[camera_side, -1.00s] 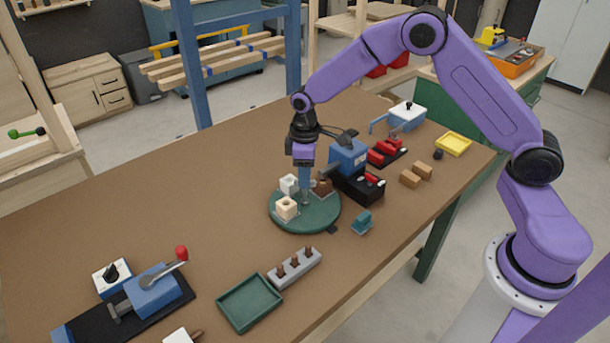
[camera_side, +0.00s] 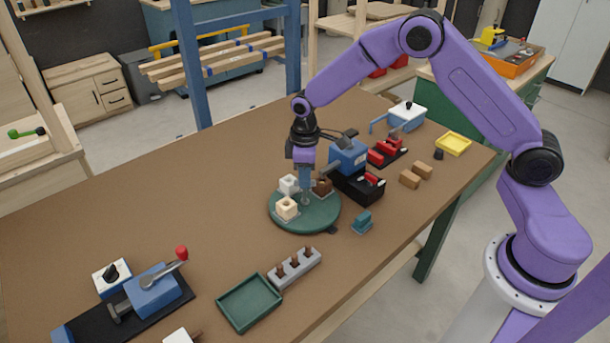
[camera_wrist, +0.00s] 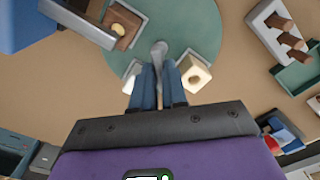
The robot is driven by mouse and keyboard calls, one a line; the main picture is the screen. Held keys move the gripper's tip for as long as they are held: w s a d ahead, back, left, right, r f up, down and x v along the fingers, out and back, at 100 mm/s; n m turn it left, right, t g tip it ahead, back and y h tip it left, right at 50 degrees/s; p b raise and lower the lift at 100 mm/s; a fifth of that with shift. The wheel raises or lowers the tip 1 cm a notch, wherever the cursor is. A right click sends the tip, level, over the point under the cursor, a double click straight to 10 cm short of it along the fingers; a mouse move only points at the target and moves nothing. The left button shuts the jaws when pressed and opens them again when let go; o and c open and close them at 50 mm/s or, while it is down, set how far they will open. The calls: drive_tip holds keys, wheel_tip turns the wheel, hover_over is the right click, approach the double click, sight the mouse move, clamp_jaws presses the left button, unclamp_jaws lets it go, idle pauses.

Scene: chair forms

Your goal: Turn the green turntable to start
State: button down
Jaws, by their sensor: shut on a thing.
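The round green turntable (camera_side: 318,220) lies on the brown table and carries a white block (camera_side: 289,184), a cream block (camera_side: 287,208) and a brown block (camera_side: 322,187). A grey post (camera_wrist: 159,52) stands up from the turntable's middle. My gripper (camera_side: 305,190) points down over the turntable, with its blue fingers (camera_wrist: 158,85) shut on the grey post. In the wrist view the cream block (camera_wrist: 193,72) is right of the fingers. The white block is partly hidden behind them.
A blue machine on a black base (camera_side: 356,185) stands close to the turntable's right. A small teal block (camera_side: 362,222), a grey rack with brown pegs (camera_side: 294,267) and a green tray (camera_side: 249,303) are nearer the front.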

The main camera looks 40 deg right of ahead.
drive_tip(key=shift+n, duration=8.9)
drive_tip(key=c, duration=1.2)
unclamp_jaws()
drive_tip(key=shift+o, duration=0.2)
